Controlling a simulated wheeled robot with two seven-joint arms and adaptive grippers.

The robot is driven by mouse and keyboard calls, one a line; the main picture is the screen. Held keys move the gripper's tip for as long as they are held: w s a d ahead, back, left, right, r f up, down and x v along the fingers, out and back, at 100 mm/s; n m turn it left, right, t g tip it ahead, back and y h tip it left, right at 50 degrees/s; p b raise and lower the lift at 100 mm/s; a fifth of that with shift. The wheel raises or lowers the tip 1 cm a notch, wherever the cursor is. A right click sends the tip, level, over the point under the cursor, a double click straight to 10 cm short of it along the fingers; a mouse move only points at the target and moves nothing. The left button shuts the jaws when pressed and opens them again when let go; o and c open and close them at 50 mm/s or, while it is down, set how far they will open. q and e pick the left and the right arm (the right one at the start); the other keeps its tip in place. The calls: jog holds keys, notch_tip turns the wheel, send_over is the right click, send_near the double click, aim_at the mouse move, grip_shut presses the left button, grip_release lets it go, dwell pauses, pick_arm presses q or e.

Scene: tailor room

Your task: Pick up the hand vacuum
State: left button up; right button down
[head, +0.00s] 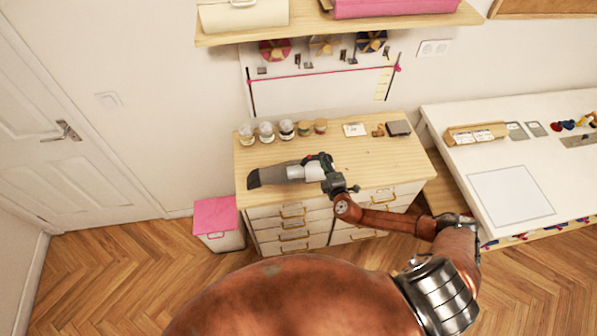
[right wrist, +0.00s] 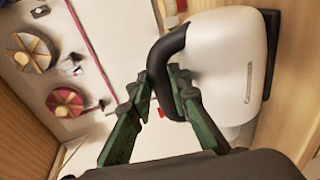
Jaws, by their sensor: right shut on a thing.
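The hand vacuum (head: 275,174) has a dark grey nozzle and a white body, and it is at the front of the wooden dresser top in the head view. In the right wrist view its white body (right wrist: 230,68) and black curved handle (right wrist: 163,60) fill the upper right. My right gripper (head: 325,166) is at the vacuum's right end in the head view. In the right wrist view its green fingers (right wrist: 160,95) are shut on the black handle. Whether the vacuum touches the dresser top is unclear. My left gripper is not in view.
The dresser top (head: 385,170) bears several jars (head: 266,132) along its back left. A wall shelf (head: 345,27) is above. A white table (head: 580,180) stands to the right, and a pink-lidded bin (head: 215,214) stands on the floor at left.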

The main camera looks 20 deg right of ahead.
jog(key=shift+w+r, duration=0.15)
jog(key=shift+r, duration=0.9)
jog(key=s+a+r+b, duration=0.1)
jog(key=s+a+r, duration=0.1)
jog(key=s+r, duration=0.3)
jog(key=s+a+r, duration=0.2)
jog(key=s+r, duration=0.4)
jog(key=s, duration=0.2)
jog(key=shift+s+a+r+b, duration=0.15)
jog(key=shift+a+b, duration=0.25)
